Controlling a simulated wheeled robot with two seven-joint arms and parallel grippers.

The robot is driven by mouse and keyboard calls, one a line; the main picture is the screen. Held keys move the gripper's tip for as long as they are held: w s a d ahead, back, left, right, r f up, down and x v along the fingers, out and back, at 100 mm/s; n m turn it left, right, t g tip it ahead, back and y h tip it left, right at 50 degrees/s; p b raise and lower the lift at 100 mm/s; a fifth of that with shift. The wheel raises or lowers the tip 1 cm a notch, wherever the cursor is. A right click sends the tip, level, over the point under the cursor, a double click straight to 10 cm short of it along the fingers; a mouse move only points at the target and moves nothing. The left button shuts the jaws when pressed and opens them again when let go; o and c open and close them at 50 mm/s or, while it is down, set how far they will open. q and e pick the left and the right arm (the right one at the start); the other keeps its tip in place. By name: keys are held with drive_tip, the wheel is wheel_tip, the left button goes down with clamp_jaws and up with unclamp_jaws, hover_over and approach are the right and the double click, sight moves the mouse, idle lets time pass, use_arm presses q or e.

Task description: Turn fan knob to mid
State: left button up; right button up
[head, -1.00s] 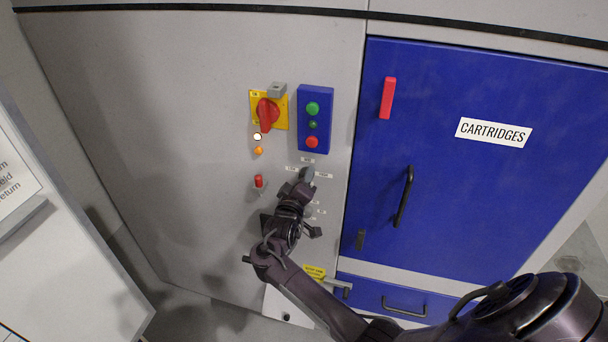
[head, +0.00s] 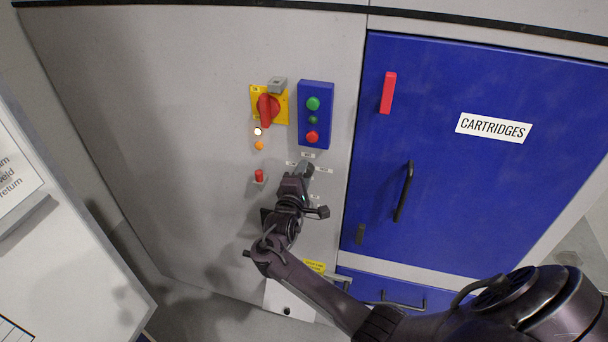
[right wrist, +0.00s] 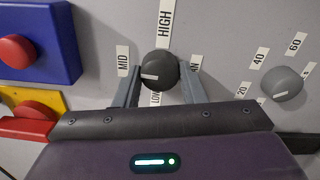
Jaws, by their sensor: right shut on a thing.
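The fan knob (right wrist: 160,68) is a dark round knob with a short white mark, which lies left of its middle in the right wrist view. Labels stand around it: MID (right wrist: 123,60) at the left, HIGH (right wrist: 165,22) above, LOW (right wrist: 155,98) partly hidden below, and one mostly covered at the right. My right gripper (head: 302,176) is shut on the knob, with one finger on either side of it. In the head view the knob (head: 308,169) is largely hidden by the gripper. My left gripper is not in view.
A second, grey knob (right wrist: 282,83) with numbers is close by.

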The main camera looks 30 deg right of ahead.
drive_tip(key=shift+n, duration=0.4)
drive_tip(key=o, duration=1)
drive_tip(key=shift+a+f, duration=0.1)
drive_tip(key=b+v, duration=0.2)
drive_tip(key=v, duration=0.5)
drive_tip(key=shift+s+a, duration=0.2)
drive_tip(key=shift+a, duration=0.05)
